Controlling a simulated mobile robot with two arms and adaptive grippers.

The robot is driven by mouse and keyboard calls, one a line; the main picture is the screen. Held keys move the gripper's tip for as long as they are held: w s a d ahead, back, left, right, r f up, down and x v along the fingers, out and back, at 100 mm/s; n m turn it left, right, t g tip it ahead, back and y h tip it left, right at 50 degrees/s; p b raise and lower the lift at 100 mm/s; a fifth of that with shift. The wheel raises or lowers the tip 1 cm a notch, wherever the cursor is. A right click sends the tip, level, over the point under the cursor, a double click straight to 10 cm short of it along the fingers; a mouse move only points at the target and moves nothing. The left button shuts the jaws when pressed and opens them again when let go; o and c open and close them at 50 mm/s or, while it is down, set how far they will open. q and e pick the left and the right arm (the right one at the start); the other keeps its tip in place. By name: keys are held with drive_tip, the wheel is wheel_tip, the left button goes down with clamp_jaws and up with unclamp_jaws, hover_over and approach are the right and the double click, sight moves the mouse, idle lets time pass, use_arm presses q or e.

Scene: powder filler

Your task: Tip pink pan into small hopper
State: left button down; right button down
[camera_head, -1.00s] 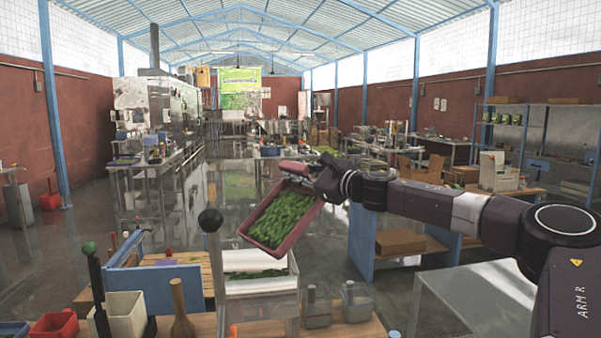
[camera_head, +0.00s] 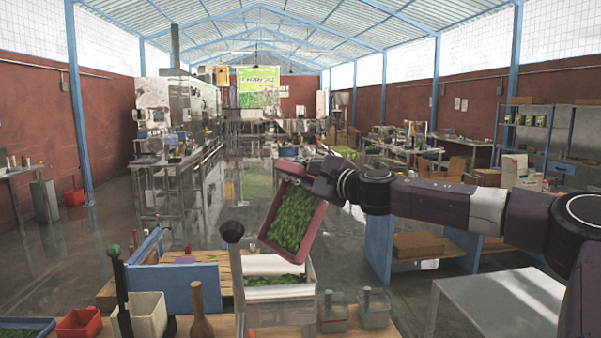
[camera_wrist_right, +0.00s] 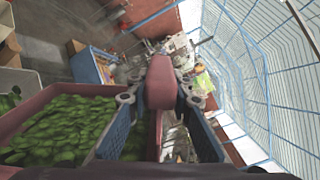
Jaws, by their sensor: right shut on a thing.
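The pink pan (camera_head: 264,243) is full of green leafy pieces (camera_head: 294,217) and hangs tilted, its lower end down and to the left, in the head view. My right gripper (camera_head: 302,172) is shut on the pan's upper end. In the right wrist view the gripper (camera_wrist_right: 160,95) has the pink handle between its fingers, with the pan (camera_wrist_right: 85,90) and its green load on the left. The small hopper (camera_head: 278,265), a pale open box with some green pieces inside, stands just below the pan's lower end. My left gripper is not in view.
A grey table (camera_head: 500,305) is at the lower right.

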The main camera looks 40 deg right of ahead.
drive_tip(key=a+n+b, duration=0.3)
drive_tip(key=a+n, duration=0.3)
drive_tip(key=a, duration=0.5)
drive_tip(key=shift+f+b, duration=0.3)
idle(0.4)
wheel_tip(320, 180, up, 8)
drive_tip(key=p, duration=0.4)
drive_tip(key=shift+p, duration=0.4)
